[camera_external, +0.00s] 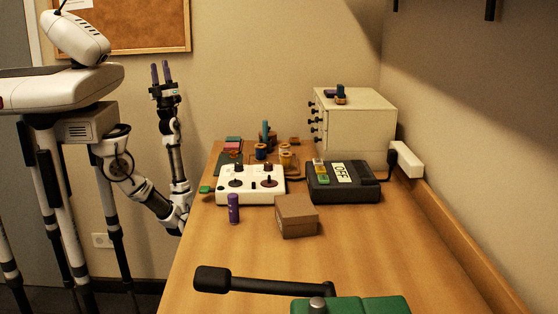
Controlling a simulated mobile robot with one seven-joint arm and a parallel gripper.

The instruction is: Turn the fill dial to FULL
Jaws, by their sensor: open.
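A white control box (250,186) stands on the table at the left edge, with several dark and reddish knobs on its top. One larger dark knob (236,183) is at its front left and another (270,183) at its front right. Their labels are too small to read, so I cannot tell which is the fill dial or where it points. My gripper (161,71) is raised in the air to the left of the table, fingers pointing up, open and empty, well apart from the box.
A black device (345,190) with an "OFF" label sits right of the box. A brown box (296,216) and a purple cylinder (233,209) stand in front. Spools (285,159) and a drawer cabinet (358,124) are behind. A green machine with a black lever (255,284) is nearest. The middle table is clear.

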